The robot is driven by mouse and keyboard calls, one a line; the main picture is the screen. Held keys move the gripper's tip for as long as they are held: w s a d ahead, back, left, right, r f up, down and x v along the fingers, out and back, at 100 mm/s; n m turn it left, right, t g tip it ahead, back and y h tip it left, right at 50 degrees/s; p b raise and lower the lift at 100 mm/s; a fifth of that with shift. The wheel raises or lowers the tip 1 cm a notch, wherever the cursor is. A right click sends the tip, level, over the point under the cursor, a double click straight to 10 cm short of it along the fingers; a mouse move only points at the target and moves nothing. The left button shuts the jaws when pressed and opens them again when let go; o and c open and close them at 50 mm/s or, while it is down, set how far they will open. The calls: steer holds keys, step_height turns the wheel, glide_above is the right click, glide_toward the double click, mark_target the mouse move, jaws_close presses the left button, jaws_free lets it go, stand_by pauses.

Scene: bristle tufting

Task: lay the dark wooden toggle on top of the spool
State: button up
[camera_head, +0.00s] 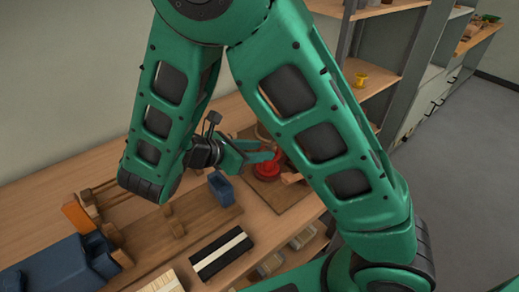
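A red, round, flanged object that looks like the spool (267,169) stands on a brown board on the bench, partly hidden by my gripper. My gripper (268,150) reaches in from the left, its green fingers spread apart, with the tips just above and beside the red spool. I see nothing clearly held between them. I cannot make out the dark wooden toggle for certain. A small brown piece (291,178) lies right of the spool, partly behind my arm.
A black and white striped block (221,253) lies in front. Wooden fixtures and a large blue object (60,268) fill the left. A yellow spool-shaped thing (360,80) sits on the shelf at right. My arm covers much of the view.

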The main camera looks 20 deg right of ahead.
steer(key=v, duration=0.9)
steer(key=shift+a, duration=0.25)
steer(key=shift+r, duration=0.1)
